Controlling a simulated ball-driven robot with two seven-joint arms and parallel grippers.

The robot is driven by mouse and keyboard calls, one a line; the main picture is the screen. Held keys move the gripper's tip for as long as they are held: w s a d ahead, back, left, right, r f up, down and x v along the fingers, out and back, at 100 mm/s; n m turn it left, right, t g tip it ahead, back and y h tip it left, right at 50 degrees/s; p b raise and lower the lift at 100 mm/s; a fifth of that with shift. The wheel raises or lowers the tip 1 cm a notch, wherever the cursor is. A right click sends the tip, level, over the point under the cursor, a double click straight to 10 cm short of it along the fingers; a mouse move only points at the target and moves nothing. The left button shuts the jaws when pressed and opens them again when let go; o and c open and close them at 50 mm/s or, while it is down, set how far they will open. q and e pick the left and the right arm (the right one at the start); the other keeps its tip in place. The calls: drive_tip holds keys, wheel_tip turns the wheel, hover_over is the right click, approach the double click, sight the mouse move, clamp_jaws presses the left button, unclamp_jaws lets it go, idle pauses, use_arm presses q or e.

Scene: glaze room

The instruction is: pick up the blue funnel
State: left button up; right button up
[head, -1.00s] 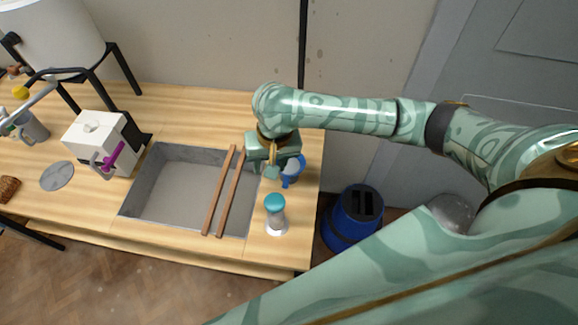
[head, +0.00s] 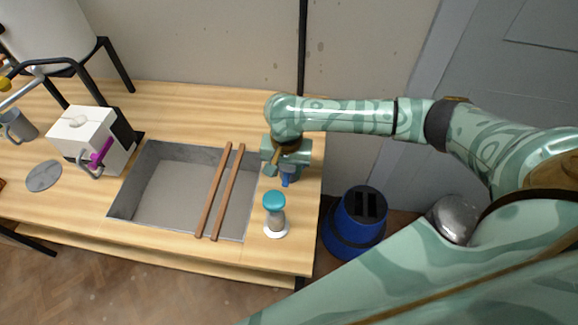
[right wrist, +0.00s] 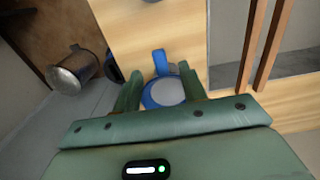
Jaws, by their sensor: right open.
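The blue round thing (right wrist: 163,92) in the right wrist view has a pale grey middle and a blue tab on its far side. It looks to be the blue funnel, though its full shape is hidden. In the head view only a small blue part (head: 286,180) shows below my gripper, near the worktop's right end. My right gripper (right wrist: 160,80) is open, with one finger on each side of the blue thing; contact cannot be told. It also shows in the head view (head: 283,169). My left gripper is out of view.
A teal-topped shaker (head: 275,213) stands just in front of the gripper. A sunken grey basin (head: 160,195) with two wooden bars (head: 227,195) lies left. A white box (head: 90,137) and grey disc (head: 43,175) are further left. A blue bin (head: 355,225) stands right of the worktop.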

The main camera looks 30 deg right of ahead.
sight(286, 179)
wheel_tip(286, 179, down, 4)
drive_tip(key=shift+f+b, duration=0.25)
drive_tip(key=shift+b, duration=0.85)
drive_tip(key=shift+r, duration=0.1)
drive_tip(key=shift+a, duration=0.1)
clamp_jaws()
drive_tip(key=shift+r, duration=0.15)
